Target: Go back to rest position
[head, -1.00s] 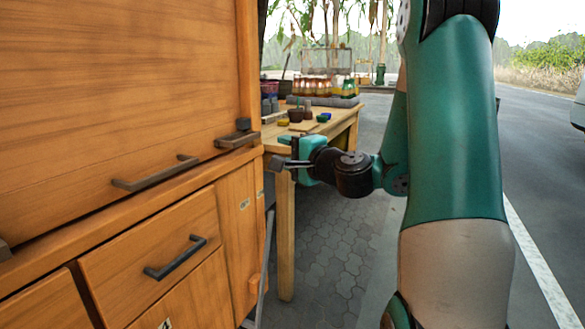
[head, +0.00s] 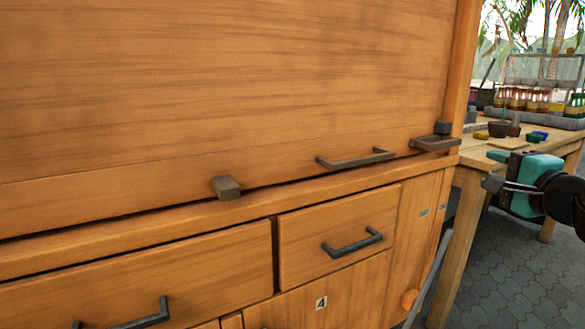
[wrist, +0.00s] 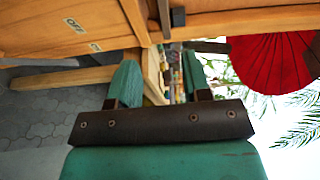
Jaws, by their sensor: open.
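My gripper (head: 497,170) is at the right of the head view, in front of the table and to the right of the wooden cabinet (head: 220,90). In the wrist view my gripper (wrist: 155,82) shows its two green fingers apart, with nothing between them. It holds nothing and looks clear of the cabinet. Most of my arm lies outside the right edge of the head view.
The cabinet has a closed upper panel with a handle (head: 355,158) and drawers with dark handles (head: 352,241). A wooden table (head: 465,225) with bottles (head: 530,99) and small pots stands behind my gripper. A red umbrella (wrist: 270,72) shows in the wrist view. Paving (head: 500,265) is open at the lower right.

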